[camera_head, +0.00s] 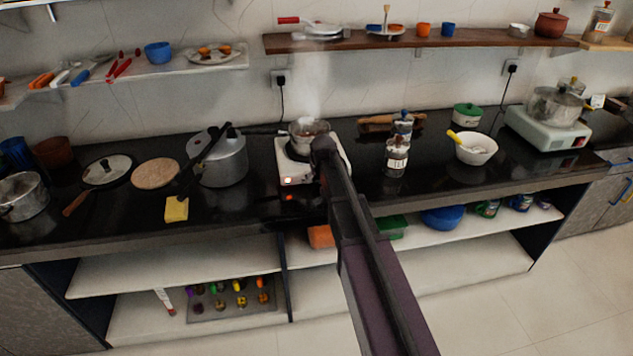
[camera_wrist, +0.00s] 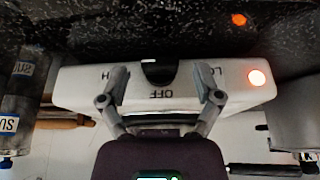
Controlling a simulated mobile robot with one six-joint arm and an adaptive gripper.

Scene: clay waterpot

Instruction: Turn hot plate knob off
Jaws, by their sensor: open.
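The white hot plate (camera_head: 283,160) stands on the black counter with a steaming pan (camera_head: 309,130) on it. Its front fills the middle of the wrist view (camera_wrist: 75,88), upside down, with the word OFF under a dark round knob (camera_wrist: 158,73). A lit red-orange lamp (camera_wrist: 257,77) shows on the same front, and also in the head view (camera_head: 288,181). My gripper (camera_wrist: 162,78) is open, its two fingers apart on either side of the knob. I cannot tell whether they touch it. In the head view my arm hides the knob and the fingers.
A pressure cooker (camera_head: 226,158) and a yellow sponge (camera_head: 176,209) are left of the hot plate. Labelled jars (camera_head: 396,160) stand close on its right, with a white bowl (camera_head: 476,150) farther right. A wooden shelf (camera_head: 400,42) runs above.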

